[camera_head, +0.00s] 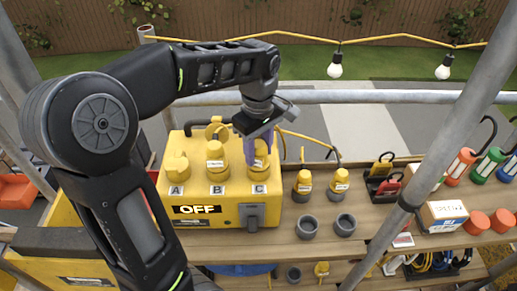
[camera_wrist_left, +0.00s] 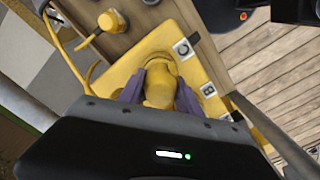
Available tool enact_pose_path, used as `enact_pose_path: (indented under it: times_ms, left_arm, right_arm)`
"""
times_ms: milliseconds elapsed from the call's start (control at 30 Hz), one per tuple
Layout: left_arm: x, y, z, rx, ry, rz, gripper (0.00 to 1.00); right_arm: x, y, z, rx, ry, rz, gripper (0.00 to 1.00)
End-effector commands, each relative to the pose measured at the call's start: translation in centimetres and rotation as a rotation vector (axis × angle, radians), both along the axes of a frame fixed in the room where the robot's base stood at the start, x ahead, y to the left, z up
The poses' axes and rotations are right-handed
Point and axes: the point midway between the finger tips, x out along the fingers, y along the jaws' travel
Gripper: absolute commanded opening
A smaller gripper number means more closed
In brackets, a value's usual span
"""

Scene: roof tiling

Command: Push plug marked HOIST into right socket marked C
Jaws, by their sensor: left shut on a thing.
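The yellow socket box (camera_head: 203,228) stands on the bench with sockets marked A, B and C and a sign reading OFF. My left gripper (camera_head: 251,142) is over the right socket marked C (camera_head: 259,189), its purple fingers shut on a yellow plug (camera_head: 261,163). The plug stands upright at the C socket; its label is too small to read, and I cannot tell how deep it sits. In the left wrist view the plug (camera_wrist_left: 160,88) is between the fingers, near the C label (camera_wrist_left: 183,48). My right gripper is not in view.
A labelled yellow plug (camera_head: 216,160) stands at B and a yellow cap (camera_head: 177,169) at A. Two more yellow plugs (camera_head: 304,184) (camera_head: 340,182) and two empty grey cups (camera_head: 308,227) (camera_head: 345,225) are right of the box. A grey scaffold pole (camera_head: 428,165) crosses the right side.

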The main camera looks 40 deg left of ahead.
Motion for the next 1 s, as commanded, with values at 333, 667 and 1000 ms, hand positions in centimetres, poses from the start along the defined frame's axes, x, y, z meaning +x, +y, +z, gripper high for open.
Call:
enact_pose_path:
  times_ms: [333, 667, 1000]
  left_arm:
    - [-0.01, 0.00, -0.05, 0.000, 0.001, 0.000, 0.49]
    - [0.00, 0.00, -0.03, 0.000, 0.000, 0.000, 0.49]
    - [0.01, -0.01, -0.02, 0.000, 0.000, 0.000, 0.49]
  right_arm:
    - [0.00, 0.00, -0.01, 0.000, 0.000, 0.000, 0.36]
    - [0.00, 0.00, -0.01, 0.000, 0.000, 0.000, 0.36]
    - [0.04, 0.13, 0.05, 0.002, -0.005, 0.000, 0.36]
